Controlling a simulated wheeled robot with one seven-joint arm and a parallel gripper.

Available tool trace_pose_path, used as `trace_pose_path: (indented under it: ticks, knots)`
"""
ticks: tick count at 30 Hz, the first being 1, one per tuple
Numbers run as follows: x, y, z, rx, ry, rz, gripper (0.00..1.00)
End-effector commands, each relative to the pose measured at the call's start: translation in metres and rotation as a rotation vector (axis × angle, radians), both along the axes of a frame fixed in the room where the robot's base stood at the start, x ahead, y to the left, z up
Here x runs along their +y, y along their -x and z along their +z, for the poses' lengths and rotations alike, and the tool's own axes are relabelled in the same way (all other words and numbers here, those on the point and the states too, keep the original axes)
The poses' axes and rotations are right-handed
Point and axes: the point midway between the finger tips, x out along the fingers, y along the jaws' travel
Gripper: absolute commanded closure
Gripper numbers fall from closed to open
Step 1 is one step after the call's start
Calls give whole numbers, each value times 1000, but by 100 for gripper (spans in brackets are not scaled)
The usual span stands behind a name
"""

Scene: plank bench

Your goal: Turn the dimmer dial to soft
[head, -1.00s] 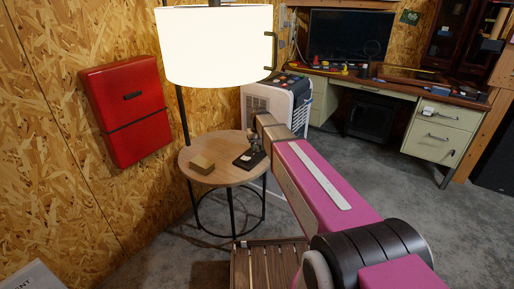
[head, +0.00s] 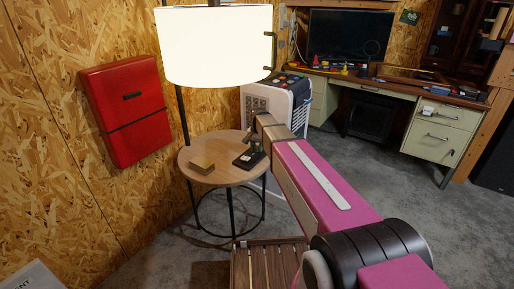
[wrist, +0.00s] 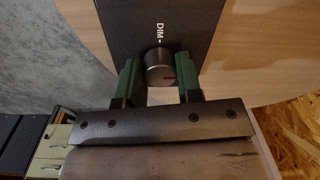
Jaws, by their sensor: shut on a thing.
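The dimmer dial (wrist: 160,68) is a round grey metal knob with a red mark on its right side, on a dark base plate (wrist: 150,22) lettered "DIM -". My gripper (wrist: 158,75) has its two green fingers on either side of the knob, shut on it. In the head view the dark dimmer base (head: 245,163) lies on the round wooden side table (head: 215,177), with my gripper (head: 254,150) at it. The knob itself is too small to make out there. Other lettering on the plate is cut off or hidden.
A lit lamp (head: 215,45) hangs over the table. A white cooler unit (head: 285,105) stands behind, and a slatted wooden surface (head: 265,265) is in front.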

Motion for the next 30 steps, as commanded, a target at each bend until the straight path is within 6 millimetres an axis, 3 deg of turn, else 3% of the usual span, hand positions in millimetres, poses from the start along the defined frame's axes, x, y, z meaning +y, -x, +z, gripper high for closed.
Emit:
trace_pose_path:
  ticks: [14,15,16,26,30]
  knots:
    - [0,0,0,-2,0,-11,91]
    - [0,0,0,-2,0,-11,54]
    - [0,0,0,-2,0,-11,44]
    - [0,0,2,-1,-1,-11,41]
    - [0,0,12,-1,-1,-11,41]
